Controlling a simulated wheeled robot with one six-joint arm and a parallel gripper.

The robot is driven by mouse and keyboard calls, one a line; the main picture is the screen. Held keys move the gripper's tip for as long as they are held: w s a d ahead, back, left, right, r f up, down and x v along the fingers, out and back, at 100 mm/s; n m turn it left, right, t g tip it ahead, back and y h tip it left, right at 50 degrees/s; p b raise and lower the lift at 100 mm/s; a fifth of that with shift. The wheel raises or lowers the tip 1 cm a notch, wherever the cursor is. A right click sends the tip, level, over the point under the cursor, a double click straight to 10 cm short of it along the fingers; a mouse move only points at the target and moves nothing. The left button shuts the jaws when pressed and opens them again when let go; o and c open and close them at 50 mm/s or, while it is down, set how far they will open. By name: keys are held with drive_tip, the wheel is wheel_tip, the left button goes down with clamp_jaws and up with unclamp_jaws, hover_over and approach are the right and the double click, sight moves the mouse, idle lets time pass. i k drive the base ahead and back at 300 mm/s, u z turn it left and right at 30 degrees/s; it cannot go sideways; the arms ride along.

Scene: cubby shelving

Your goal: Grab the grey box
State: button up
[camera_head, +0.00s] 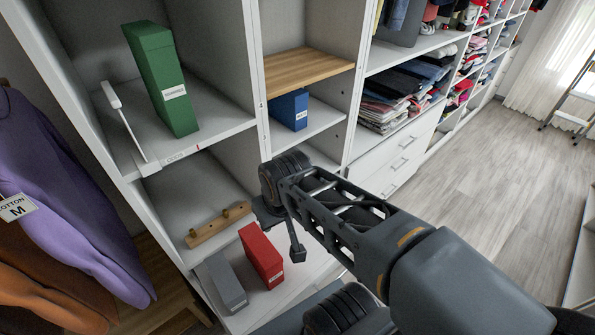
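The grey box (226,284) stands in the lower cubby compartment, near its front edge. A small pale label is on its front face. The red box (261,257) stands right beside it, on its right. My gripper (288,236) hangs from the wrist in front of the shelving, above and to the right of the grey box, close to the red box in the picture. It is apart from the grey box. One dark fingertip shows clearly; the other is hard to make out, so I cannot tell how far apart the fingers are. Nothing is seen held.
A wooden peg rail (219,226) lies behind the grey box. A green box (161,80) and a white bracket (130,125) are on the shelf above. A blue box (289,110) sits in the neighbouring cubby. Purple clothing (60,190) hangs at left. Floor (490,190) at right is clear.

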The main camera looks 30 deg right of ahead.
sight(233, 295)
drive_tip(key=z, duration=2.7)
drive_tip(key=k, duration=1.75)
drive_tip(key=u, duration=1.65)
